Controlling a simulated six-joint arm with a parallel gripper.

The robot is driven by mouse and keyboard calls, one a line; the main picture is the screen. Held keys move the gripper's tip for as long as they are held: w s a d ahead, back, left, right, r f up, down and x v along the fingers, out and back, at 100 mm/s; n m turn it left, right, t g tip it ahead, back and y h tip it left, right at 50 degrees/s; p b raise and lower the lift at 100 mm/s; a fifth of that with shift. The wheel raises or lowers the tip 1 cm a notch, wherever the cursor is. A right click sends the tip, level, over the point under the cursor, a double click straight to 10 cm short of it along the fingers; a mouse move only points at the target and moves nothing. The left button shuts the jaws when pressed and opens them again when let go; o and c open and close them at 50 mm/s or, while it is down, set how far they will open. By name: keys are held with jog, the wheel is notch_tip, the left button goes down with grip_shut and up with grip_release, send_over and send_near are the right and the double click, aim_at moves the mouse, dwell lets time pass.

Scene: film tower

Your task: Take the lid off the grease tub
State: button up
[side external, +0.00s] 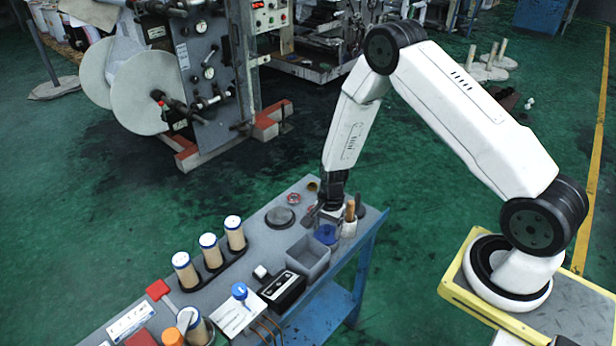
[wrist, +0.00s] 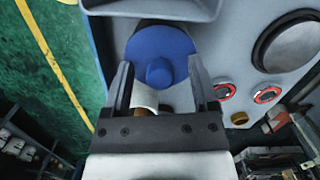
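The grease tub's round blue lid (wrist: 145,45), with a raised knob (wrist: 159,73) in its middle, is in the wrist view. In the side view the blue lid (side external: 326,235) is at the bench's right end, beside a grey bin. The tub body is mostly hidden under the lid. My gripper (wrist: 160,66) is open, with one finger on each side of the knob in the wrist view and clear gaps between. In the side view my gripper (side external: 319,214) is low over the tub; the exact height above the lid is hard to tell.
A grey open bin (side external: 308,256) stands close in front of the tub. A pale holder (side external: 349,229) with wooden-handled tools is close to its right. A dark round disc (side external: 280,217) and small red-rimmed rings (side external: 294,198) lie to the left. Capped rolls (side external: 235,233) stand farther left.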

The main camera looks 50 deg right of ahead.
grip_shut()
jog(key=shift+r, duration=0.1)
jog(key=shift+r, duration=0.65)
jog(key=s+a+r, duration=0.1)
jog(key=s+r, duration=1)
jog(key=s, duration=0.3)
jog(key=shift+a+r, duration=0.25)
